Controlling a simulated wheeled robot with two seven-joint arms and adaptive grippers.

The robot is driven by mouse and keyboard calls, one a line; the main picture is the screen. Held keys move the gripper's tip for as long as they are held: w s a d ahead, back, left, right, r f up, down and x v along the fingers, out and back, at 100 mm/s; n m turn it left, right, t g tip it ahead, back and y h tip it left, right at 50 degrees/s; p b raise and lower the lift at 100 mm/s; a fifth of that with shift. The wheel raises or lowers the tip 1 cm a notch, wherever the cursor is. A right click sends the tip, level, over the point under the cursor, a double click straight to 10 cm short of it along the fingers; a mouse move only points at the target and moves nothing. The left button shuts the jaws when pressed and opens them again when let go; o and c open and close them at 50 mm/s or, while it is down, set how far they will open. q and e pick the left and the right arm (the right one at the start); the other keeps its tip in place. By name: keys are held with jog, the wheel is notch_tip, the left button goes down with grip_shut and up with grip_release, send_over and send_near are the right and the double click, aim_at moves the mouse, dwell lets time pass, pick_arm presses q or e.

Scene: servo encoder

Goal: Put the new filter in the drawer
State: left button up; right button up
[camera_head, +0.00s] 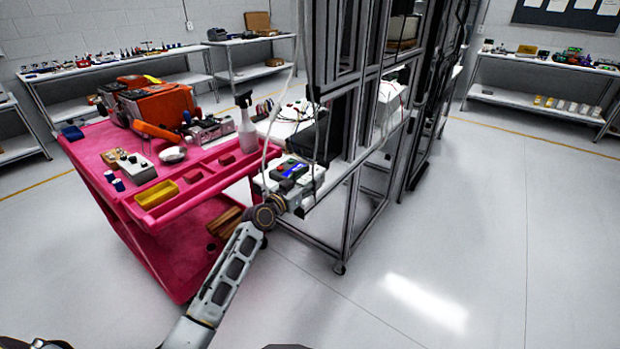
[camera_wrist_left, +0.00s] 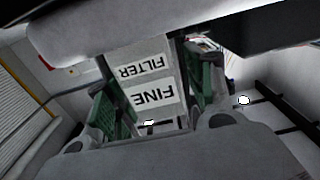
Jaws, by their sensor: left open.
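In the left wrist view a pale block with white labels reading FINE and FILTER (camera_wrist_left: 145,80) lies between the green-padded fingers of my left gripper (camera_wrist_left: 163,102). The lettering is upside down in that view. The gripper is open around the filter, and I cannot tell whether either pad touches it. In the head view my left arm reaches from the bottom to a white boxy shape with red and blue parts (camera_head: 293,174). The fingers and the filter cannot be made out there. I cannot identify a drawer. My right gripper is not in view.
A pink cart (camera_head: 170,245) stands at left, bearing a yellow bin (camera_head: 157,194), a spray bottle (camera_head: 246,130) and an orange machine (camera_head: 155,103). A dark metal frame (camera_head: 352,200) rises right of my wrist. The floor at right is clear.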

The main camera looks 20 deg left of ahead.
pick_arm(q)
jog(key=v, duration=1)
jog(key=shift+s, duration=0.3)
jog(key=shift+a+r, duration=0.1)
dwell(0.5)
jog(key=s+f+n+g+y, duration=0.15)
jog(key=s+f+g, duration=0.25)
jog(key=f, duration=1.2)
jog(key=s+f+g+y, duration=0.25)
jog(key=s+f, duration=0.25)
jog(key=f, duration=1)
jog(key=s+d+f+g+y, duration=0.2)
jog(key=s+f+g, duration=0.6)
jog(key=s+f, duration=1.6)
jog(key=shift+s+d+f, duration=0.3)
jog(key=shift+s+f, duration=0.1)
jog(key=shift+s, duration=0.7)
jog(key=shift+o, duration=0.5)
